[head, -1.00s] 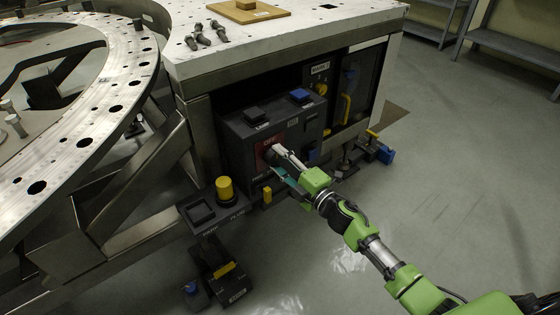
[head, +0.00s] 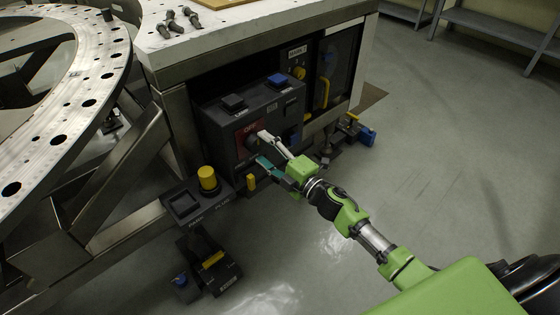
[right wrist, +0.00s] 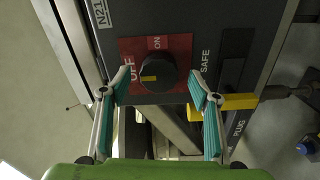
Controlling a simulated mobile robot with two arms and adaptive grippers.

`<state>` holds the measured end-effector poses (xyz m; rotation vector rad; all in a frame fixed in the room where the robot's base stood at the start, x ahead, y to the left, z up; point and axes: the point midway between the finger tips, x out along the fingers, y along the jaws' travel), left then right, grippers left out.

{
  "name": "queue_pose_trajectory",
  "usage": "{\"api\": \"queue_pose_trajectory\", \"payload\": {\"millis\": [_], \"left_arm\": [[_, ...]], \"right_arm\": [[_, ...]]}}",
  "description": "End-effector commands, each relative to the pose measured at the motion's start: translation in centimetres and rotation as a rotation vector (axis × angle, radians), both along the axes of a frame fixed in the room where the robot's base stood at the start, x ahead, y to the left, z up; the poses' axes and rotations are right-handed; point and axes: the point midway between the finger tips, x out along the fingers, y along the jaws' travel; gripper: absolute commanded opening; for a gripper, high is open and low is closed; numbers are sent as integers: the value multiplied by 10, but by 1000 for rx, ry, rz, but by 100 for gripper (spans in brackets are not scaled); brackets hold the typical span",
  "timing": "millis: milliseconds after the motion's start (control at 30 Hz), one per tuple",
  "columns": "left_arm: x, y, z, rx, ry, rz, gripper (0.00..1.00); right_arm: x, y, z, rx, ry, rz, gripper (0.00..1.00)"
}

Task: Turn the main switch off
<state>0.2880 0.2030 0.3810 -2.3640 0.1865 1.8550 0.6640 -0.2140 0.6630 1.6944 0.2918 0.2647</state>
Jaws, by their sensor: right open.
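The main switch is a dark round knob (right wrist: 154,74) with a yellow mark, on a red plate (right wrist: 181,52) lettered OFF and ON. In the right wrist view the yellow mark lies on the knob's left side, toward OFF. In the head view the red plate (head: 243,134) is partly hidden by my gripper. My right gripper (right wrist: 159,80) is open, with one teal-padded finger either side of the knob in the picture and a gap to each. In the head view the right gripper (head: 263,149) is in front of the switch. My left gripper is not in view.
The switch is on a dark panel box (head: 219,122) under the white bench top (head: 230,37). A yellow lever (right wrist: 232,101) is close to the right finger in the wrist view. A yellow-capped post (head: 207,179) stands lower left.

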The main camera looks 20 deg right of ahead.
Motion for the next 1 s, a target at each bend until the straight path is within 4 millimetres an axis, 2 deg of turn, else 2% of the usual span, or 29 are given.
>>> {"api": "queue_pose_trajectory", "payload": {"millis": [300,500,700,1000], "left_arm": [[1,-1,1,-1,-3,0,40],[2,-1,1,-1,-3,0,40],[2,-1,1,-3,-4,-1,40],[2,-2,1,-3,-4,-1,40]], "right_arm": [[-61,-21,-2,0,4,2,56],[-86,-30,-2,-1,3,2,56],[-95,-34,-1,-1,0,2,56],[-95,-34,-1,-1,0,2,56]]}}
